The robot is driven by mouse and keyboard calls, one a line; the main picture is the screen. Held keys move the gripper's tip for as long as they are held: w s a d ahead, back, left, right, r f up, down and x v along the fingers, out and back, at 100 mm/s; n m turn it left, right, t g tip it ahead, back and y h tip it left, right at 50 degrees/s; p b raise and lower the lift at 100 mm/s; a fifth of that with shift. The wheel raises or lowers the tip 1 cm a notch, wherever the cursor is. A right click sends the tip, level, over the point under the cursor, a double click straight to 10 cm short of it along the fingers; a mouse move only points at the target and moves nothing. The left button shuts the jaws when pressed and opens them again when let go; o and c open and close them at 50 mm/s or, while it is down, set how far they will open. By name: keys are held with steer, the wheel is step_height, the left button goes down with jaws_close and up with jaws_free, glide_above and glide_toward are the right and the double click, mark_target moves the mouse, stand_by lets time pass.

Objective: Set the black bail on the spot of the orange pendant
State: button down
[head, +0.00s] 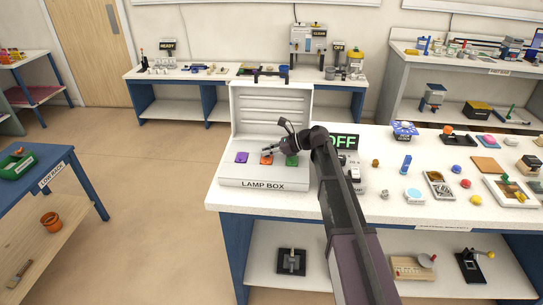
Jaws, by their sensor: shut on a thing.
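The white lamp box (232,180) stands open at the left end of the bench. On its floor are a purple pendant (242,157) at left, the orange pendant (266,160) in the middle and a green pendant (291,161) at right.
The box's raised lid (271,107) stands behind the pendants. An "OFF" sign (342,141) is right of the box, behind my arm. Several small items crowd the bench to the right, including a blue cylinder (406,163) and a tray (438,186).

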steer(key=shift+f, duration=0.1)
stand_by(0.3)
steer(key=shift+f, duration=0.1)
steer(key=c, duration=0.6)
jaws_free()
steer(key=shift+c, duration=0.2)
steer(key=shift+r, duration=0.25)
steer(key=p+v, duration=0.4)
steer(key=v, duration=0.6)
steer(key=shift+d+r, duration=0.1)
steer(key=shift+d, duration=0.25)
steer(key=shift+d+r+p, duration=0.15)
steer(key=shift+d+p, duration=0.2)
steer(key=shift+d, duration=0.25)
